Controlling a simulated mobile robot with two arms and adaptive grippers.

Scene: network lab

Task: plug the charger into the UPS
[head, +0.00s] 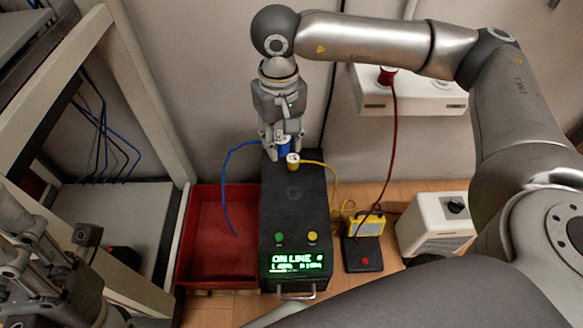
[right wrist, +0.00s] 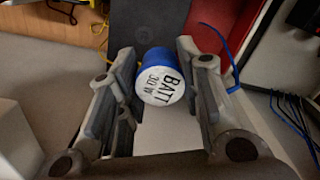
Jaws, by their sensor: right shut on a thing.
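The UPS (head: 296,205) is a black box on the floor with a lit green display on its front. My right gripper (head: 283,148) is above its rear end, shut on a blue cylindrical charger plug (head: 285,144) with a blue cord. In the right wrist view the charger plug (right wrist: 160,78) sits between the fingers, its white end face lettered "BATT". I cannot tell whether it touches the UPS; the sockets are hidden. A yellow plug (head: 292,162) stands upright on the UPS top, just in front of the blue one. My left gripper (head: 85,262) is at the lower left, away from the UPS.
A red tray (head: 210,270) lies left of the UPS, with the blue cord over it. A rack (head: 140,90) stands further left. A white wall outlet box (head: 415,98) holds a red plug. A yellow device (head: 367,226) and white box (head: 436,226) stand at right.

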